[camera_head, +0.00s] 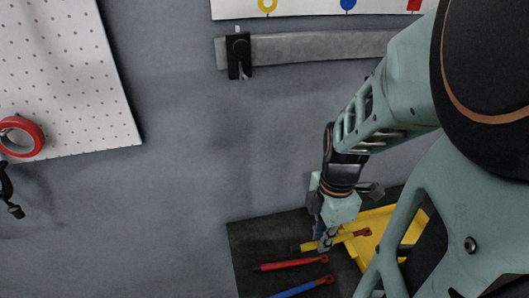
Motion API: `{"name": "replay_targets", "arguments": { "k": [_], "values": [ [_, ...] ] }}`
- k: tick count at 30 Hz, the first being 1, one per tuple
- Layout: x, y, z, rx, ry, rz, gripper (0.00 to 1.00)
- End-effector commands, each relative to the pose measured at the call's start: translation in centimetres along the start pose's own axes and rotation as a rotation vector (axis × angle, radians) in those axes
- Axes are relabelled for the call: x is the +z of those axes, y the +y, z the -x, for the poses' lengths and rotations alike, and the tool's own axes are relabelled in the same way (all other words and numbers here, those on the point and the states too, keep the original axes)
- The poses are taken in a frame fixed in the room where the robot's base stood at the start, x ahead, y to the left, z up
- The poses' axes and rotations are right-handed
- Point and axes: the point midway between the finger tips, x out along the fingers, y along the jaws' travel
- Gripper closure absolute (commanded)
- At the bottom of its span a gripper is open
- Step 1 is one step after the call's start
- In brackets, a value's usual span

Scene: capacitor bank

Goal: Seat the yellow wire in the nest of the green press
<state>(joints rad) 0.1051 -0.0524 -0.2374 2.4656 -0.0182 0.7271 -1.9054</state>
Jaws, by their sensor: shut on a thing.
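The yellow wire (307,247) has a copper-coloured lug at its right end. It lies roughly level across the picture, at the lower middle of the head view. My gripper (325,244) points down and is shut on the wire's middle, hiding part of it. I cannot tell whether the wire touches the mat or is held just above it. I cannot make out the green press or its nest in this view.
A black mat (250,242) bears a red wire (287,265) and a blue wire (300,290) near the yellow one. A yellow tray (378,217) stands to the right, partly behind my arm. A pegboard (60,70), a red tape roll (20,137) and a metal rail (310,47) are farther off.

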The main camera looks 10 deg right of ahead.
Motion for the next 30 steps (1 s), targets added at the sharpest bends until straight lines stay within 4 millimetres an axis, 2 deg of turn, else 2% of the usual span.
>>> {"name": "replay_targets", "arguments": {
  "k": [8,11,14,22,24,30],
  "values": [
    [-0.1,0.1,0.0,0.0,0.0,0.001,1.0],
    [-0.6,0.8,-0.4,-0.002,-0.001,0.004,1.0],
    [-1.7,2.1,-1.4,-0.004,-0.001,0.007,1.0],
    [-6.0,7.5,-4.6,-0.003,-0.001,0.007,1.0],
    [-6.6,8.3,-6.5,-0.003,-0.001,0.004,1.0],
    [-7.9,10.1,-8.8,-0.001,-0.001,0.002,1.0]
  ]
}}
